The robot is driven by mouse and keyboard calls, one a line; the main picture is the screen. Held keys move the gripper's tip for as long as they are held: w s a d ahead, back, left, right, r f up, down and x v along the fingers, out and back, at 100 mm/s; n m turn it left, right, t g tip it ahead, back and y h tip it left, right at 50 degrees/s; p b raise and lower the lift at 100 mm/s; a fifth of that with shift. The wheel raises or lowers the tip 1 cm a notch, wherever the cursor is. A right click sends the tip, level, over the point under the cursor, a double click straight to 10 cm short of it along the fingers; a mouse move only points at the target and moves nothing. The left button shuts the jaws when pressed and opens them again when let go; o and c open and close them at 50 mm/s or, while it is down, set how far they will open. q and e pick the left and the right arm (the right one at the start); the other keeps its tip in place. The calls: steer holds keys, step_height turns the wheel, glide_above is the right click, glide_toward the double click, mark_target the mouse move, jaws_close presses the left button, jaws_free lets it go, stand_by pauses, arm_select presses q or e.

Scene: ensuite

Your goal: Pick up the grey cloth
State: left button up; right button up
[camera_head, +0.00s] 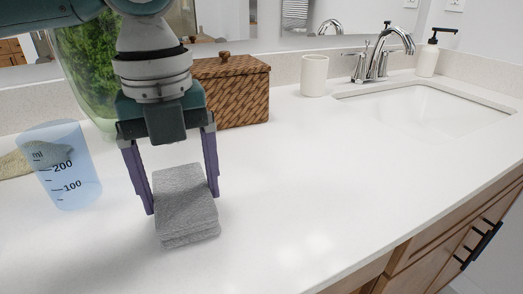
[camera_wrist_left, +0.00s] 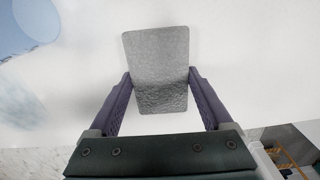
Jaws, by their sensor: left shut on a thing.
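The grey cloth (camera_head: 187,205) is a folded, layered, rounded rectangle at the left front of the white counter. It also shows between the fingers in the left wrist view (camera_wrist_left: 156,62). My left gripper (camera_head: 183,204) comes down from above with its two purple fingers on either side of the cloth. The fingers are shut on the cloth's sides; in the left wrist view the gripper (camera_wrist_left: 158,85) touches both edges. Whether the cloth is clear of the counter is hard to tell. My right gripper is not in view.
A clear blue measuring cup (camera_head: 66,170) stands left of the cloth, with a beige item (camera_head: 14,164) behind it. A woven lidded box (camera_head: 235,90) stands behind. A white cup (camera_head: 314,76), faucet (camera_head: 378,55), sink (camera_head: 430,108) and soap dispenser (camera_head: 428,58) are at right. The middle counter is clear.

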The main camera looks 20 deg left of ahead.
mark_target(181, 191)
arm_select(q)
step_height(181, 191, up, 20)
steer(key=p, duration=0.4)
steer(key=shift+p, duration=0.3)
steer(key=shift+f, duration=0.1)
